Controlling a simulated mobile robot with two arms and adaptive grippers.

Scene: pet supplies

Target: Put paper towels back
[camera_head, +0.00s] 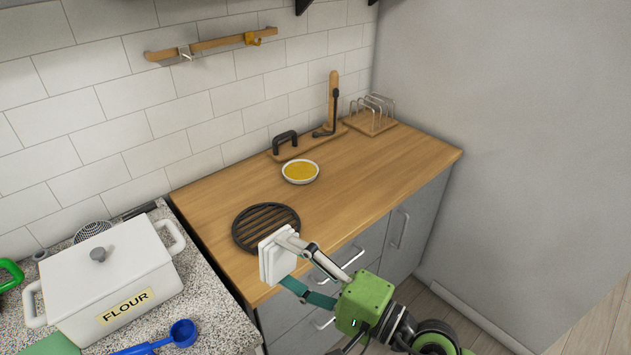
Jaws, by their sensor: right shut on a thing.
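A white, flat, layered stack that looks like the paper towels (272,262) is held upright in my right gripper (290,264). The gripper is shut on it at the front edge of the wooden counter, beside the black round trivet. A wooden rack with upright wire loops (370,117) stands empty at the back right corner of the counter. My left gripper is not in view.
A small bowl of yellow food (300,172) sits mid-counter. Behind it is a wooden board (310,143) with black-handled items. The black trivet (266,227) lies at the front left. A white flour pot (110,285) stands on the speckled counter. The right part of the wooden counter (400,160) is clear.

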